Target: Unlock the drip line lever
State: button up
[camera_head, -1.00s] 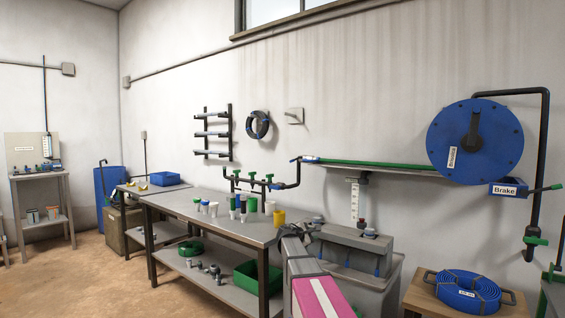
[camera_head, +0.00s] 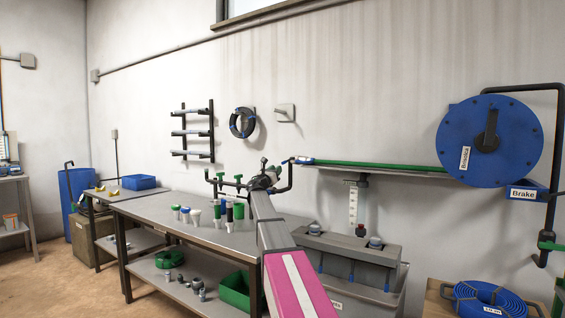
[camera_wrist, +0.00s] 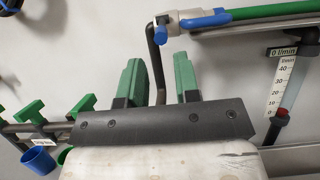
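The manifold (camera_wrist: 20,127) is a dark pipe on the wall with green T-shaped handles (camera_wrist: 82,106). In the wrist view it is at the left, with a small white tag (camera_wrist: 42,141) too small to read surely and a blue cup-shaped part (camera_wrist: 39,160) below it. In the head view, green handles (camera_head: 238,178) show left of my gripper (camera_head: 268,170). My gripper (camera_wrist: 158,83) is open, with two green fingers apart and nothing gripped. A black bent pipe (camera_wrist: 153,50) shows behind the gap. I cannot tell which part is the drip line lever.
A white-and-blue fitting (camera_wrist: 185,22) with a green hose is above the fingers. A flow scale (camera_wrist: 283,85) hangs at right. The workbench (camera_head: 150,213) carries several cups and fittings. A grey basin (camera_head: 365,290) and blue reel (camera_head: 489,140) are at right.

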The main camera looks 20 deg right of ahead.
aim_at(287, 161)
jog(key=x, duration=1)
jog(key=shift+d, duration=0.15)
jog(key=shift+c, duration=0.3)
grip_shut()
